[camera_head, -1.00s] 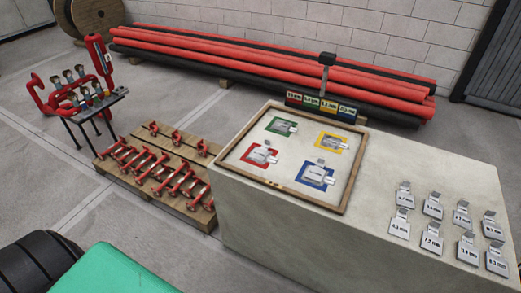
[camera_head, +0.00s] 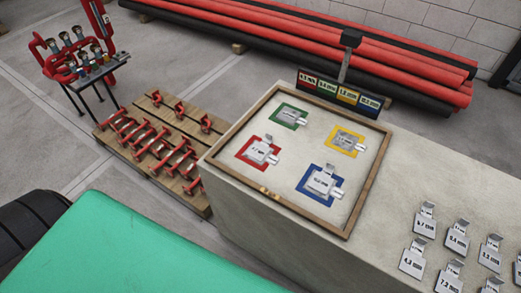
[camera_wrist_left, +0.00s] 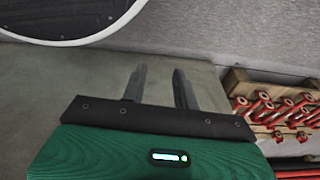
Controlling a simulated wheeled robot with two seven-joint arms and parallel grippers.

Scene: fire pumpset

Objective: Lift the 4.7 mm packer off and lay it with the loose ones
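A wood-framed tray (camera_head: 217,170) on the pale bench holds packers on coloured squares: green (camera_head: 290,116), red (camera_head: 259,153), yellow (camera_head: 346,141) and blue (camera_head: 320,184). Each square has at least one silver labelled plate. The plate labels are too small to read surely, so I cannot tell which is the 4.7 mm packer. Several loose packers (camera_head: 413,257) lie in rows at the bench's right. My left gripper (camera_wrist_left: 159,84) has its two fingers apart with nothing between them; it is outside the head view. My right gripper is in neither current view.
A label sign (camera_head: 340,93) on a post stands behind the tray. A pallet of red fittings (camera_head: 155,145) is left of the bench. Red and black pipes (camera_head: 300,42) lie behind. Bare bench top (camera_head: 395,180) separates the tray from the loose packers.

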